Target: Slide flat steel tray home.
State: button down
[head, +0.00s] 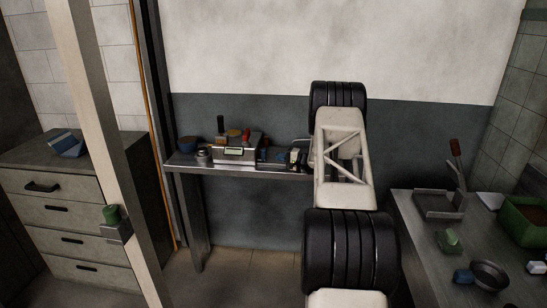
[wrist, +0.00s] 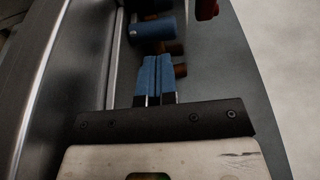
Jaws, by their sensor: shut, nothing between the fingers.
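My gripper (wrist: 154,78) shows in the wrist view with its two blue fingers side by side, shut and empty. In the head view the arm reaches to the right end of the narrow steel table along the back wall, and the arm mostly hides the gripper. A long steel surface with a raised edge (wrist: 60,70) runs along the left of the wrist view; I cannot tell whether it is a tray or the table. A shallow grey tray (head: 438,217) lies on the right-hand counter in the head view, apart from the gripper. I cannot tell which is the task's tray.
The narrow table (head: 190,168) holds a steel box with a display (head: 234,153), a blue bowl (head: 187,144) and small items. A blue cylinder (wrist: 150,29) lies beyond the fingertips. The right counter holds a dark pan (head: 490,274) and a green bin (head: 524,221). A post (head: 95,130) stands left.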

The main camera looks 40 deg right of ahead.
jog(key=v, duration=1.9)
jog(key=shift+a, duration=0.1)
